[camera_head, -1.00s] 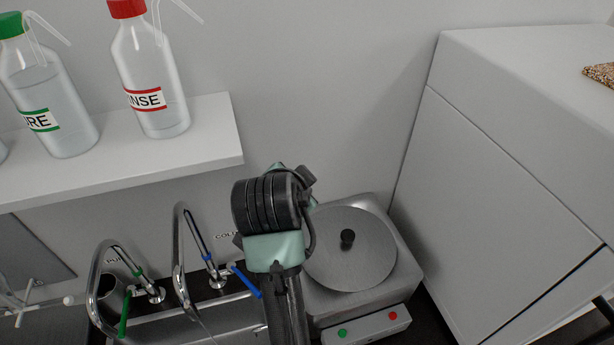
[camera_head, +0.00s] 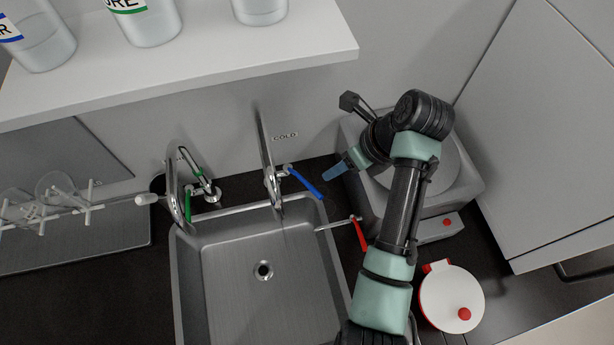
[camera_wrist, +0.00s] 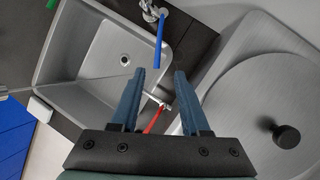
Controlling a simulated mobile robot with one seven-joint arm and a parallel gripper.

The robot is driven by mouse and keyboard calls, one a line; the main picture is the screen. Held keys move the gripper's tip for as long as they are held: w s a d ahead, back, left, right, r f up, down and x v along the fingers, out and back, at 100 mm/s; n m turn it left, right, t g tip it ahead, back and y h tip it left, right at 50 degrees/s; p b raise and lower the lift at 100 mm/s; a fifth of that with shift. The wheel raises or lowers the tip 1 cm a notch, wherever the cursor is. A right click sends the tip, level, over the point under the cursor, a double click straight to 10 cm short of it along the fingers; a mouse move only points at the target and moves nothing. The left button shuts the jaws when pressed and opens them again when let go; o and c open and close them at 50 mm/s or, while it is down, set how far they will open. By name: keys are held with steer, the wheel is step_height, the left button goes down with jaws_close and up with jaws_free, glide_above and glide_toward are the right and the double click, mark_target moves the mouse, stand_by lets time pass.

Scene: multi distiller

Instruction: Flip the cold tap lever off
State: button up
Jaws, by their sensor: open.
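The cold tap (camera_head: 268,165) stands behind the sink, under a wall label reading COLD. Its blue lever (camera_head: 305,183) slants down to the right from the tap body. In the wrist view the blue lever (camera_wrist: 159,40) points down toward the gap between my fingers. My gripper (camera_head: 334,171) is just right of the lever; its blue fingers (camera_wrist: 160,74) are apart with nothing gripped. The lever's tip seems just beyond the fingertips; contact is not visible. I cannot tell whether water runs.
A green-levered tap (camera_head: 188,195) stands left of the cold tap. A red-handled tap (camera_head: 359,235) is at the right edge of the sink (camera_head: 215,240). The steel appliance (camera_head: 468,185) lies behind my arm. A shelf (camera_head: 220,75) with bottles overhangs the taps.

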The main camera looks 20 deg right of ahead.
mark_target(311, 186)
steer(key=x, duration=1.3)
steer(key=shift+s+a+p, duration=0.1)
steer(key=shift+a+p, duration=0.05)
steer(key=shift+p, duration=0.15)
jaws_close()
stand_by(0.9)
